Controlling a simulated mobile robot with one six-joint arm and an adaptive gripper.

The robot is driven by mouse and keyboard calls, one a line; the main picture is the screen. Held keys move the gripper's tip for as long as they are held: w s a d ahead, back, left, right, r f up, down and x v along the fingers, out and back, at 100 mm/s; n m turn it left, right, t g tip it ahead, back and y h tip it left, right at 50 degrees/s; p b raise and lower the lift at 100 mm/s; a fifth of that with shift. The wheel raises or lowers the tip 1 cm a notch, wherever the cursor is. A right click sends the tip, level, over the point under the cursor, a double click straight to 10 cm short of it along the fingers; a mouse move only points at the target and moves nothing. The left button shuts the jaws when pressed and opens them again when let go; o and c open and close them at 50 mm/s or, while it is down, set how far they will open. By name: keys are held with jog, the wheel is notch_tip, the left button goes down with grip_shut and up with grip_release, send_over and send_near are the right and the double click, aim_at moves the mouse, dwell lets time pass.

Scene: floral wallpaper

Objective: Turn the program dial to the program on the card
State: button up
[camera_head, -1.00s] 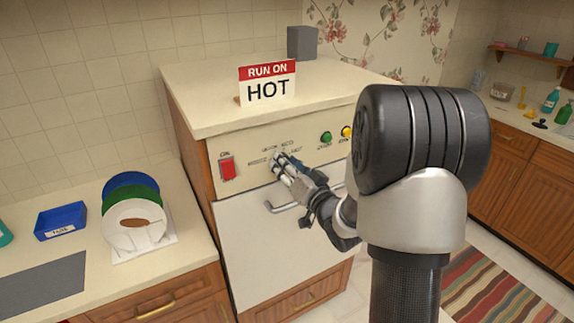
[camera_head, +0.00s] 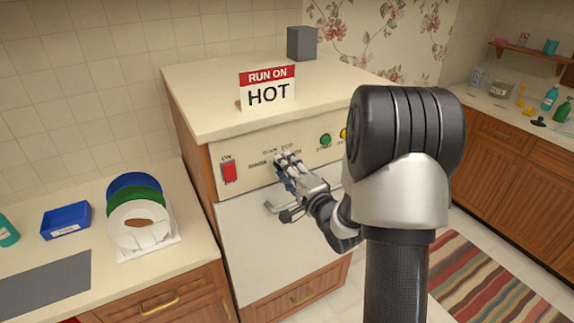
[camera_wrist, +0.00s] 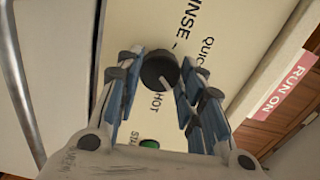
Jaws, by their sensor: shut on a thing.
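A card (camera_head: 267,88) reading "RUN ON HOT" stands upright on the machine's top. The black round program dial (camera_wrist: 160,70) is on the cream panel in the wrist view, with RINSE, QUICK and HOT printed around it. A pale mark on the dial's face lies on the side toward HOT (camera_wrist: 156,106), but I cannot tell exactly where it points. My gripper (camera_wrist: 162,64) is shut on the dial, with a finger on each side. In the head view my gripper (camera_head: 286,163) hides the dial and some of its labels.
A red ON switch (camera_head: 229,171) is left of the dial, and a green button (camera_head: 325,140) is to its right. A bar handle (camera_head: 275,208) runs below the panel. A blue tray (camera_head: 65,220) and a rack of plates (camera_head: 138,222) stand on the left counter.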

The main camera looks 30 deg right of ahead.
jog(key=m+p, duration=0.2)
jog(key=m, duration=0.4)
jog(key=shift+r+m+p, duration=0.1)
jog(key=shift+m+p, duration=0.2)
dwell(0.4)
jog(key=o, duration=1.1)
jog(key=shift+c, duration=0.2)
jog(key=s, duration=0.7)
jog(key=shift+s, duration=0.25)
jog(key=shift+d, duration=0.1)
